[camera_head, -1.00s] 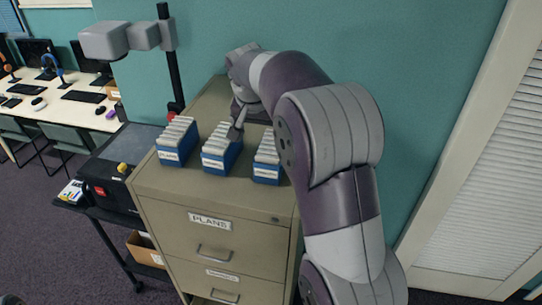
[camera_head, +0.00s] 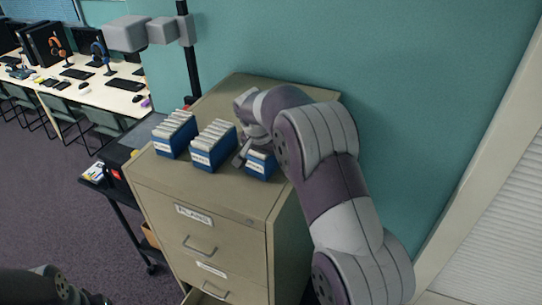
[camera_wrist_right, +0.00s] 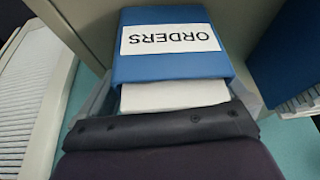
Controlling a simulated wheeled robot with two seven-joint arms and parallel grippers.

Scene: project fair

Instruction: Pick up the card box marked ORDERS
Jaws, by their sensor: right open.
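The blue card box marked ORDERS (camera_wrist_right: 170,62) fills the middle of the right wrist view, its label upside down, white cards at its open top. In the head view it is the rightmost of three blue boxes (camera_head: 259,165) on the cabinet top, partly hidden by my arm. My right gripper (camera_head: 243,153) is open at this box. In the wrist view its pale fingers show at either side of the box; I cannot tell whether they touch it. Part of my left arm shows at the lower left; its gripper is not clearly in view.
The middle card box (camera_head: 213,146) stands close to the left of the gripper, and another card box (camera_head: 174,135) stands beyond it. The tan filing cabinet (camera_head: 200,195) has a PLANS label. A teal wall (camera_head: 400,90) is behind. A dark trolley (camera_head: 115,205) stands left.

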